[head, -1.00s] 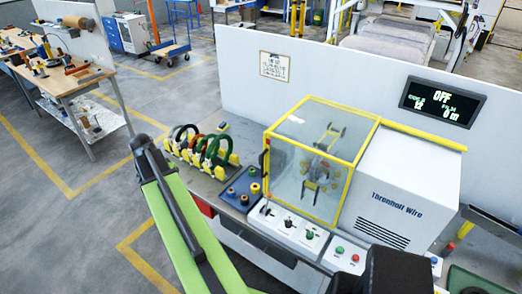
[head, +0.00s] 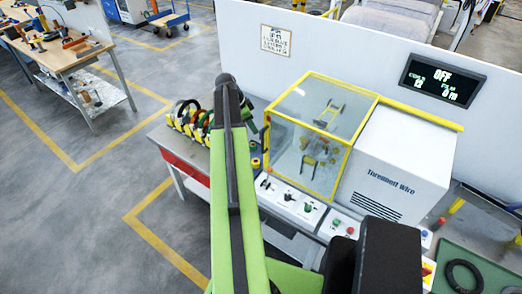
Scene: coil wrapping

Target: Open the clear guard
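The clear guard (head: 345,110) is a see-through box with a yellow frame on the bench machine. It looks shut, with its top and front panels in place. A spindle with dark and yellow parts (head: 316,155) shows inside it. My green and black arm reaches up the middle of the head view and ends just left of the guard. I cannot make out my gripper's fingers; they are hidden behind the arm or too small to see. The guard's left edge is partly crowded by dark parts near the arm's end, so contact cannot be told.
Control panels (head: 292,203) lie in front. Several coils (head: 188,115) stand on the bench at left. A black ring (head: 464,276) lies on a green mat at lower right.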

